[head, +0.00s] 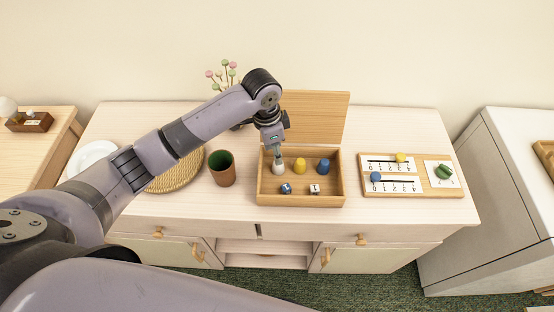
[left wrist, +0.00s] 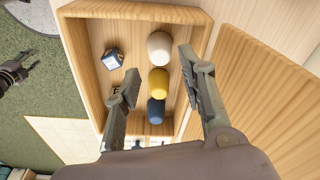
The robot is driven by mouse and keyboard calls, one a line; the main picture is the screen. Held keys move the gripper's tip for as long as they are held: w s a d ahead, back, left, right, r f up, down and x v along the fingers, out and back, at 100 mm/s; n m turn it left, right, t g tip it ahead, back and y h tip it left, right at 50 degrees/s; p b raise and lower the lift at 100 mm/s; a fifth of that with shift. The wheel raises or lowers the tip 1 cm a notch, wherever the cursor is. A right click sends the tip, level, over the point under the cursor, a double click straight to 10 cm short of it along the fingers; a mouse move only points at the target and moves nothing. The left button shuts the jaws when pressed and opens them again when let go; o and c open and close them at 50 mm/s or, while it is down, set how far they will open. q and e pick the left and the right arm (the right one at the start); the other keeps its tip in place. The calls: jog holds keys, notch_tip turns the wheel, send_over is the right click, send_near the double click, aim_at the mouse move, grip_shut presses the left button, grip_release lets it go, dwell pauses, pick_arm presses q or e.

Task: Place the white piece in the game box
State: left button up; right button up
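The wooden game box (head: 342,190) stands open on the cabinet, its lid (head: 320,115) raised at the back. The white piece (head: 278,169) stands inside at the left of the back row, beside a yellow piece (head: 300,166) and a blue piece (head: 323,166). The white piece (left wrist: 159,48) also shows in the left wrist view, between and beyond my fingertips. My left gripper (head: 277,153) is just above it, pointing down, and its fingers (left wrist: 160,60) are apart with nothing held. My right gripper (left wrist: 25,68) shows small at the left wrist view's edge, fingers seemingly apart.
A blue die (head: 286,188) and a white die (head: 315,189) lie in the box's front. A brown cup (head: 222,168) and a woven mat (head: 178,178) are to the left. A number board (head: 405,190) lies to the right. Flowers (head: 225,72) stand behind my arm.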

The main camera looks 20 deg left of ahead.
pick_arm(q)
jog(key=r, duration=0.4)
jog(key=shift+s+a+r, duration=0.15)
jog(key=shift+a+r, duration=0.1)
jog(key=shift+r, duration=0.15)
jog(key=shift+f, duration=0.1)
